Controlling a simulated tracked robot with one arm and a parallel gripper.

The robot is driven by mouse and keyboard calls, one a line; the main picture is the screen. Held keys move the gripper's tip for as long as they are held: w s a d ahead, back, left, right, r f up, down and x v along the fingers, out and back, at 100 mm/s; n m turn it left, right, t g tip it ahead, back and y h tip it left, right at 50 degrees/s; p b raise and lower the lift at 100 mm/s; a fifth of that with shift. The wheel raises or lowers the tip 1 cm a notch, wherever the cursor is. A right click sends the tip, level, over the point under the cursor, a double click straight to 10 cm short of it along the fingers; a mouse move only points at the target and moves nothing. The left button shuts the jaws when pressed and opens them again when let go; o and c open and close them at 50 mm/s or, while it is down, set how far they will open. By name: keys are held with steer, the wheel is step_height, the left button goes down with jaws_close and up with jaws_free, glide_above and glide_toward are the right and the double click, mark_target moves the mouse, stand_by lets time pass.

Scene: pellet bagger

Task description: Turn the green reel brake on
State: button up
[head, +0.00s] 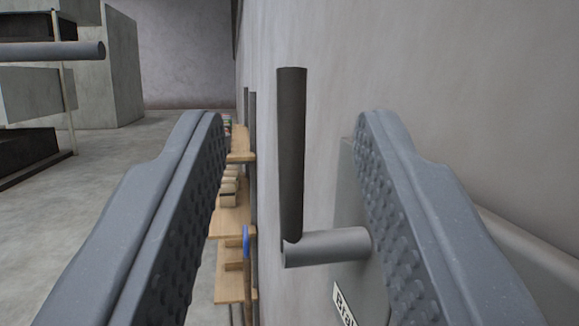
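A dark upright lever (291,165) stands on the end of a short grey shaft (328,247). The shaft comes out of a grey housing (349,208) on the right, partly hidden behind my right finger. A white label (345,304) on the housing starts with "Bra"; the rest is cut off by my finger. No green shows on the lever or housing. My gripper (287,120) is open, with one finger on each side of the lever in the picture. A gap shows between the lever and each finger. I cannot tell how deep the lever lies between them.
A pale wall (400,60) runs along the right. Wooden shelves (231,221) with small goods stand along it farther back, beside a blue curved item (246,243). Grey blocks (35,95) and a horizontal grey bar (50,52) are at the left. The floor (150,135) between is clear.

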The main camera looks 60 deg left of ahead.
steer(key=shift+s+d, duration=0.4)
steer(key=shift+d, duration=0.25)
